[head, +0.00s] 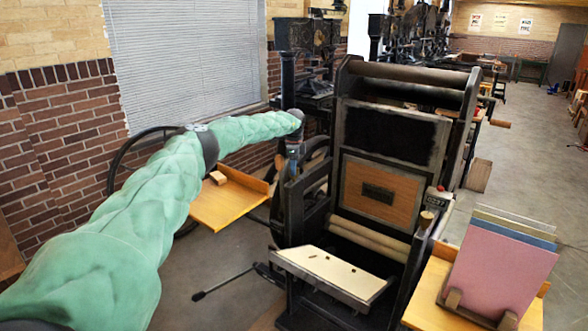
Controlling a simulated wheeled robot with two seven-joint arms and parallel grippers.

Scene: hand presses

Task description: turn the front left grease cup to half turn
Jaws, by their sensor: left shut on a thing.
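The black hand press (338,190) stands in the middle of the head view. My left arm reaches in from the lower left, and my left gripper (293,153) points down at the top of the press's left side frame. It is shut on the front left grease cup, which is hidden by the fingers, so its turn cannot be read. My right gripper is out of view.
A wooden side tray (230,201) with a small block is left of the press. A pale feed board (330,272) is at its front. A right-hand shelf (431,296) holds coloured boards (499,270). A lever (222,285) sticks out low at left. Open floor lies at far right.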

